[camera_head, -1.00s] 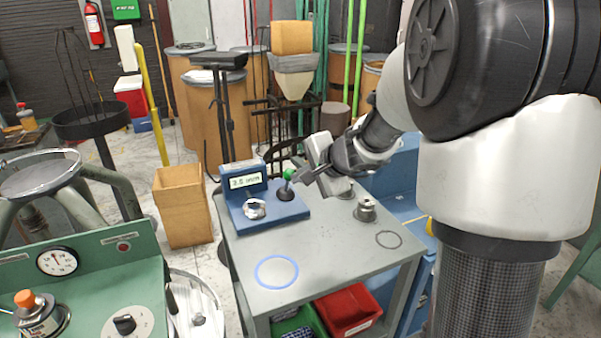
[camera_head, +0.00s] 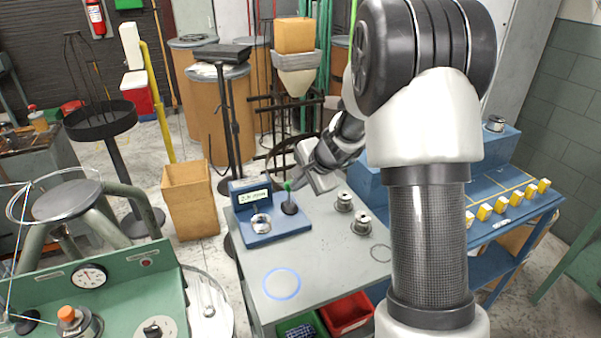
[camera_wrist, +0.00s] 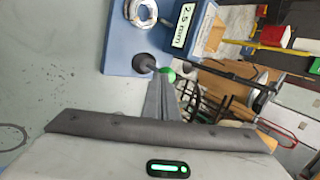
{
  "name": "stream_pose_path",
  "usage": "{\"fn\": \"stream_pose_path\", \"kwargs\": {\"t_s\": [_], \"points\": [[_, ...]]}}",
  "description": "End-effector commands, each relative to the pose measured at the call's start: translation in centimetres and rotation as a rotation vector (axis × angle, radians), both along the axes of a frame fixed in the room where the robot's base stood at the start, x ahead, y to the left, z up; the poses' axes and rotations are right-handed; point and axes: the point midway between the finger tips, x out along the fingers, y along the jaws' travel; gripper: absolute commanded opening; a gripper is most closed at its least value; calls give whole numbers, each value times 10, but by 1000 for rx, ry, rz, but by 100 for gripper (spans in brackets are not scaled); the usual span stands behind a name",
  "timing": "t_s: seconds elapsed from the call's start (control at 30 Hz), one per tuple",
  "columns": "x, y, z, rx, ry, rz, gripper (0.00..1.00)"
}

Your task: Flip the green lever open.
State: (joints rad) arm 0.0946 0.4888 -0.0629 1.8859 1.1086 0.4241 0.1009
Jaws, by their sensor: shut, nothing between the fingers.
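The green lever (camera_head: 288,186) has a green ball knob on a thin stem. It rises from a dark round base (camera_head: 289,208) on the blue gauge block (camera_head: 270,231) and looks about upright in the head view. In the wrist view the green knob (camera_wrist: 168,74) is partly covered by my fingers, and the dark base (camera_wrist: 144,63) lies just left of it. My gripper (camera_head: 298,183) is shut and empty, its fingertips (camera_wrist: 161,76) right at the knob. I cannot tell whether they touch it.
The gauge display (camera_head: 250,197) and a silver ring-like part (camera_head: 261,223) share the block. Two metal spools (camera_head: 361,222) stand right of it on the grey table (camera_head: 320,265). A blue ring (camera_head: 282,284) lies in front. A cardboard box (camera_head: 189,200) stands left.

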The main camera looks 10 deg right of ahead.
Motion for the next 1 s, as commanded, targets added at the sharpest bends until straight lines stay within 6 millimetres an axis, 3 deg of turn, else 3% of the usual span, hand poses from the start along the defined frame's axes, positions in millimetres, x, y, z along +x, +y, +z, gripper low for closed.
{"fn": "stream_pose_path", "kwargs": {"t_s": [0.5,1.0], "points": [[46,9,9,2,-2,0,0],[61,12,7,2,-1,0,0]]}}
